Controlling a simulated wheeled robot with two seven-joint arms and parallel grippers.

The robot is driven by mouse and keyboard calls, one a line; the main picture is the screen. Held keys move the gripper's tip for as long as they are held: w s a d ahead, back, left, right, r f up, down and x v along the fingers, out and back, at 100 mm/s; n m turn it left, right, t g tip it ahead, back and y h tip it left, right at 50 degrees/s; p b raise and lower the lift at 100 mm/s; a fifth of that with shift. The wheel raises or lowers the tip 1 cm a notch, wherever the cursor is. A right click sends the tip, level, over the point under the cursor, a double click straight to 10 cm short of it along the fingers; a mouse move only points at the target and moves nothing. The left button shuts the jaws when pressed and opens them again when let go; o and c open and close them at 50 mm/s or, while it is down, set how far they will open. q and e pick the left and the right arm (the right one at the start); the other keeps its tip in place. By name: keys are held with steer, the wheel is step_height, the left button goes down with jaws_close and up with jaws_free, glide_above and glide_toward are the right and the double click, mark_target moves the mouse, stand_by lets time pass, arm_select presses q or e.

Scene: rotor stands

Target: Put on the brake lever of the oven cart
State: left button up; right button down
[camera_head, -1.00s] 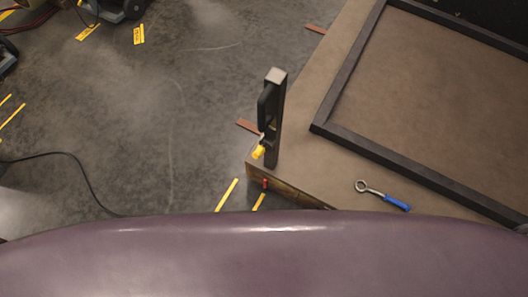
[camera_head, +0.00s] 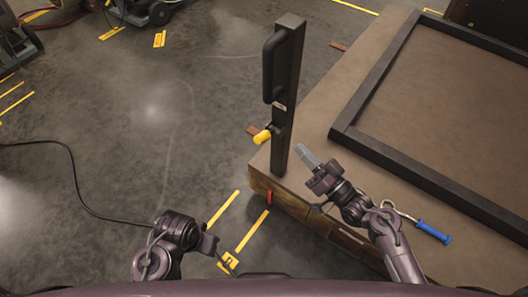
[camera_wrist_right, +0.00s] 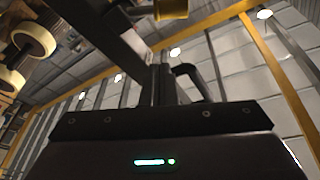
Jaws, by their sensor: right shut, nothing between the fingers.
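The oven cart (camera_head: 312,182) is a low brown platform at the right of the head view. A dark upright post (camera_head: 289,85) with a black handle (camera_head: 270,65) stands at its near left corner. A short lever with a yellow grip (camera_head: 262,136), apparently the brake lever, sticks out left from the lower post. A yellow part also shows at the top of the right wrist view (camera_wrist_right: 171,8). My right gripper (camera_head: 307,156) is shut and empty, just right of the post and apart from the lever. My left gripper (camera_head: 208,242) is low on the left; its fingers are unclear.
A dark raised frame (camera_head: 372,146) borders the cart's top. A small red part (camera_head: 268,196) is on its near side. A black cable (camera_head: 70,165) crosses the open floor at left.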

mark_target(267, 135)
arm_select(q)
steer(key=shift+s+r, duration=0.25)
steer(key=shift+r, duration=0.35)
arm_select(e)
steer(key=shift+s+a+r+n+y, duration=0.15)
steer(key=shift+r+y, duration=0.2)
steer(key=shift+r, duration=0.1)
steer(key=shift+s+a+r+n+y, duration=0.1)
steer(key=shift+r+n+y, duration=0.05)
steer(key=shift+r+y, duration=0.25)
arm_select(q)
steer(key=shift+w+d+f+m+t+h+b, duration=0.15)
steer(key=shift+w+d+f+t+b, duration=0.1)
steer(key=shift+d+b, duration=0.25)
steer(key=shift+w+d+f+m+t+h+b, duration=0.15)
steer(key=shift+d+f+t+b, duration=0.1)
steer(key=shift+d+b, duration=0.2)
arm_select(e)
steer(key=w+a, duration=0.5)
steer(key=a, duration=0.3)
steer(key=shift+f, duration=0.35)
steer(key=shift+w+d, duration=0.1)
arm_select(q)
steer(key=shift+w, duration=0.1)
arm_select(e)
steer(key=shift+f+g, duration=0.1)
steer(key=shift+g, duration=0.2)
